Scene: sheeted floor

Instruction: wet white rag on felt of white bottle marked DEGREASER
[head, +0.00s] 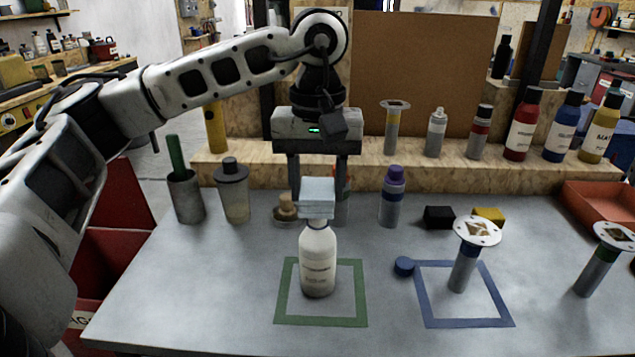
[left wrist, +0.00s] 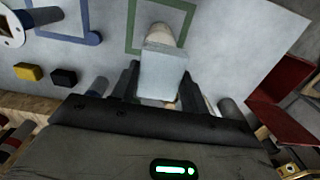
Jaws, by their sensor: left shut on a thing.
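The white bottle marked DEGREASER (head: 318,262) stands upright inside a green square outline (head: 347,321) on the grey table. My left gripper (head: 317,200) points down above it and is shut on the pale folded white rag (head: 317,190). The rag's lower edge is at the bottle's top and hides the felt; I cannot tell whether they touch. In the left wrist view the rag (left wrist: 163,73) sits between the fingers, with part of the bottle (left wrist: 163,33) showing beyond it. My right gripper is not in view.
A blue square outline (head: 498,322) at right holds a grey tube with a round white top (head: 476,231); a blue cap (head: 403,266) lies beside it. A purple-capped bottle (head: 391,197), a lidded cup (head: 233,191) and a grey pot (head: 186,197) stand behind. The table's front is clear.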

